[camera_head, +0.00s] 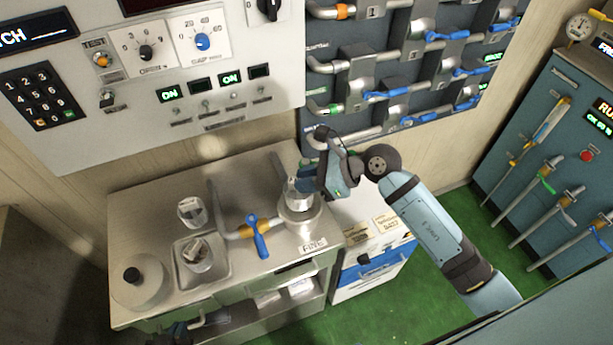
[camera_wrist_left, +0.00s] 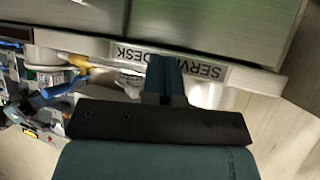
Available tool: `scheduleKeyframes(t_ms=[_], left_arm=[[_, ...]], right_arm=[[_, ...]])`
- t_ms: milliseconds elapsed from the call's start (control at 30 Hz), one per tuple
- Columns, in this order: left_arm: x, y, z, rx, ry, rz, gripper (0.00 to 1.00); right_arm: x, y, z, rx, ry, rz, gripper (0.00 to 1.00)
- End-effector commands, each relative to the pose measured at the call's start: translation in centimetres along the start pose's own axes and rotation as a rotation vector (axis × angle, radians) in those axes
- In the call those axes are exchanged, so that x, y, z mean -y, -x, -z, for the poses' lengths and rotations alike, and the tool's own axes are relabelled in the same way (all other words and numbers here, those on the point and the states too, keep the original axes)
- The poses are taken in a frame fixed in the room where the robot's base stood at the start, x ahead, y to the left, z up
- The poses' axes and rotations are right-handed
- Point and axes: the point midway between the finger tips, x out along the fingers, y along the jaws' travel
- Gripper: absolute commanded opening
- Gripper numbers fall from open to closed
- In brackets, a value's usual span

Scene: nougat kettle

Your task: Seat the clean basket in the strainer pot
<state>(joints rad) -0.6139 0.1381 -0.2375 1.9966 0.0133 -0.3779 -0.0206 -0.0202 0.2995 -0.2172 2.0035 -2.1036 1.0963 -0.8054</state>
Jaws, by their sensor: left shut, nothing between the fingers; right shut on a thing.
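The strainer pot (camera_head: 300,222) is a metal cylinder on the right end of the steel bench, above a "FINE" label. My right gripper (camera_head: 307,182) is shut on a pale metal basket (camera_head: 293,192) at the pot's mouth. Whether the basket is fully down inside cannot be told; the gripper hides part of it. Another metal basket-like cup (camera_head: 191,211) stands on the bench to the left. A third such piece (camera_head: 199,257) with dark content sits in a square tray (camera_head: 179,250).
A pipe with a yellow fitting and a blue valve handle (camera_head: 259,240) stands just left of the pot. A round lidded vessel (camera_head: 140,284) is at the bench's left end. A control panel (camera_head: 165,75) and pipework (camera_head: 395,70) hang behind. A "SERVICE DESK" label (camera_wrist_left: 204,70) is near my left gripper.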

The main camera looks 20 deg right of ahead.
Motion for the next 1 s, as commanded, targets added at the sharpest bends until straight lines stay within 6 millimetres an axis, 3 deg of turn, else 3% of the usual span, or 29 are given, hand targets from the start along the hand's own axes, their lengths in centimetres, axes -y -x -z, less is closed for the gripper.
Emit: scheduleKeyframes(t_ms=[500,1000], left_arm=[[0.3,-1.6,-2.7,0.005,-0.002,0.003,0.0],[0.3,-1.7,-2.8,0.003,-0.002,0.003,0.0]], right_arm=[[0.0,-1.8,3.3,-0.001,0.0,-0.001,0.0],[0.0,-1.9,3.6,0.0,0.0,0.0,0.0]])
